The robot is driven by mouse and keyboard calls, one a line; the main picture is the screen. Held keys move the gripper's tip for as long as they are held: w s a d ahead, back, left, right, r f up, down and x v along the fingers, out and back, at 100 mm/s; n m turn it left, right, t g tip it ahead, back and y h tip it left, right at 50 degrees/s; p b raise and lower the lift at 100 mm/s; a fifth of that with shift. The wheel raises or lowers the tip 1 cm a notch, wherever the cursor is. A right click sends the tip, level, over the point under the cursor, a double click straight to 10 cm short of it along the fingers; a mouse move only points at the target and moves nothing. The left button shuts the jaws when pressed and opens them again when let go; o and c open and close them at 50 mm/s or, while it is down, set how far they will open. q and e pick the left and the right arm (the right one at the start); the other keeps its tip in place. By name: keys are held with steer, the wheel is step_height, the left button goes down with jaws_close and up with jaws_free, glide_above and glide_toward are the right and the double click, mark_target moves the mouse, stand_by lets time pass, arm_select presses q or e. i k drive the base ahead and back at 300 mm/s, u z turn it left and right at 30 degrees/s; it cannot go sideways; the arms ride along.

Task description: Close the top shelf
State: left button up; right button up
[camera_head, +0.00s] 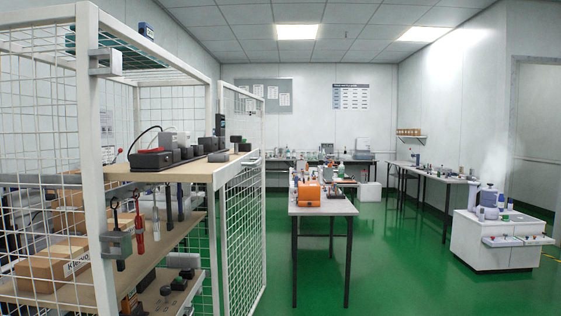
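The top shelf (205,170) is a light wooden board in a white wire-mesh cage cabinet (90,130) at the left. It sticks out to the right past the cabinet's front posts, so it appears pulled out. A small handle (251,162) shows at its right end. Several dark handheld devices (152,159) stand on it. The mesh door (246,225) stands open just right of the shelf. Neither of my grippers is in view.
A table (322,208) with an orange case stands in the middle. A white cart (495,240) is at the right. Green floor (400,275) between them is clear.

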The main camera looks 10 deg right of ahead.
mark_target(209, 160)
steer(key=u, duration=0.3)
steer(key=i, duration=1)
steer(key=z, duration=0.1)
